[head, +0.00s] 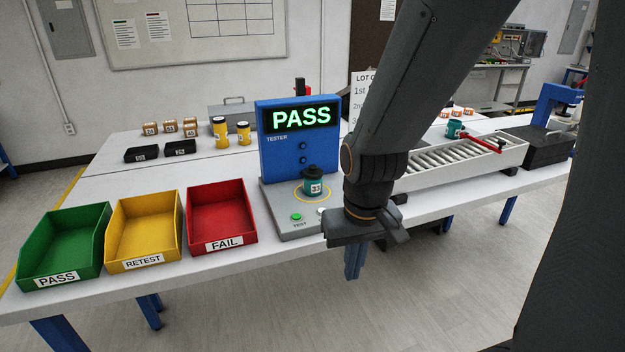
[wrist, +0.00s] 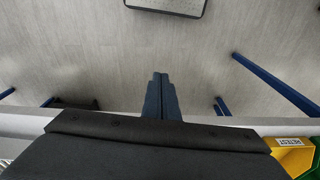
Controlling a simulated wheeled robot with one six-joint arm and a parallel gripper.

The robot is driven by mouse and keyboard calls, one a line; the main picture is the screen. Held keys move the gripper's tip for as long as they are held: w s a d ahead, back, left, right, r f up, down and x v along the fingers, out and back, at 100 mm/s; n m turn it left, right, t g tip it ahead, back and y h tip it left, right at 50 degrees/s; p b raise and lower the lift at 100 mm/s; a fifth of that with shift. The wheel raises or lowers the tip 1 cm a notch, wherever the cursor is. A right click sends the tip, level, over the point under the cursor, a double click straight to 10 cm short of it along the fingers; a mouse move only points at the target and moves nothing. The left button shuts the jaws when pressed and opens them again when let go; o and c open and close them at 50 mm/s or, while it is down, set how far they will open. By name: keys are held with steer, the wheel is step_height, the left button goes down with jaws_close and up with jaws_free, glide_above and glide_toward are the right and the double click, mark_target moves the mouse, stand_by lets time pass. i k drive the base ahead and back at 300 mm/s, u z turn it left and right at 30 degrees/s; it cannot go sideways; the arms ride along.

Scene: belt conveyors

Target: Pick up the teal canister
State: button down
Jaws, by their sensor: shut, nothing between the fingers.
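A teal canister (head: 313,186) with a black lid and a white number label stands upright on the tester's grey base, inside a yellow ring. A second teal canister (head: 455,128) is at the roller conveyor. My gripper (head: 354,275) is shut and empty, pointing down in front of the table edge, to the right of and below the tester canister in the head view. The shut fingers also show in the wrist view (wrist: 160,88) over the floor, with no canister in sight there.
The blue tester (head: 290,150) reads PASS. Green PASS (head: 60,245), yellow RETEST (head: 145,230) and red FAIL (head: 220,215) bins stand left of it. Yellow canisters (head: 220,133) stand behind. The roller conveyor (head: 460,160) is at the right, beyond my arm.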

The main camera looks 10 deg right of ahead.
mark_target(311, 188)
steer(key=z, duration=0.4)
steer(key=i, duration=0.95)
steer(key=u, duration=0.6)
